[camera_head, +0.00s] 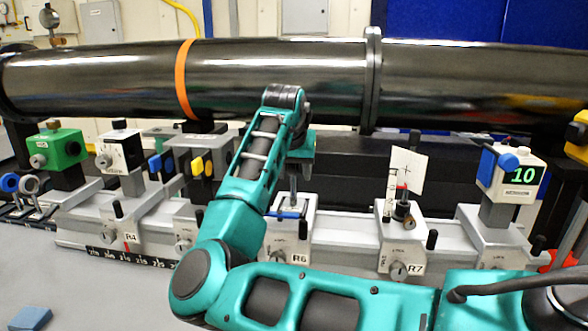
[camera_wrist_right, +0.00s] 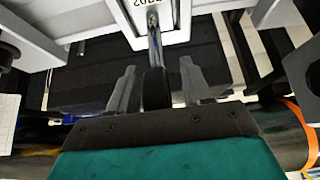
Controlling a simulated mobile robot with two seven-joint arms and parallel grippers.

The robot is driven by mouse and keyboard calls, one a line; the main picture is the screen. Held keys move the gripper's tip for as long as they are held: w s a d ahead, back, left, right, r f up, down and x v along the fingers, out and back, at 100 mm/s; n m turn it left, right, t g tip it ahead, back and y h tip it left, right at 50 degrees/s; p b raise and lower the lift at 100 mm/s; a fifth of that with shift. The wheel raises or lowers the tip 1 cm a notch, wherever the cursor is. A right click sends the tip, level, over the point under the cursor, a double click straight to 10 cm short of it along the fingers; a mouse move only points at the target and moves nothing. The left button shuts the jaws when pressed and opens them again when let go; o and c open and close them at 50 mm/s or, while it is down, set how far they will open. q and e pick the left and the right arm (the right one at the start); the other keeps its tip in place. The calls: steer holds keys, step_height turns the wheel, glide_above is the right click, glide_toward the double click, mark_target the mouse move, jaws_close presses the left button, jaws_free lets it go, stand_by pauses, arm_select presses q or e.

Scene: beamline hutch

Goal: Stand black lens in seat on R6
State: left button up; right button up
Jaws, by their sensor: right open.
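The R6 carrier (camera_head: 292,240) stands on the rail, with a thin upright metal post (camera_head: 293,186) above it. My right gripper (camera_head: 297,165) is over R6, partly hidden behind my own forearm. In the right wrist view, its two fingers (camera_wrist_right: 156,78) are spread apart. Between them is a dark, narrow, rounded thing, probably the black lens (camera_wrist_right: 154,88) seen edge-on, with gaps on both sides. It tops the metal post (camera_wrist_right: 154,42), which runs to the labelled carrier. In the head view the lens is hidden. My left gripper is out of view.
R7 (camera_head: 398,240) at right carries a white crossed card (camera_head: 407,170). Farther right is a white device reading 10 (camera_head: 511,176). R4 (camera_head: 122,228) and a green box (camera_head: 62,148) stand left. A large dark pipe (camera_head: 280,80) runs behind. A blue block (camera_head: 30,319) lies front left.

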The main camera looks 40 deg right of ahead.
steer(key=v, duration=1.2)
steer(key=shift+r+p, duration=0.2)
steer(key=shift+p, duration=0.2)
steer(key=shift+w, duration=0.1)
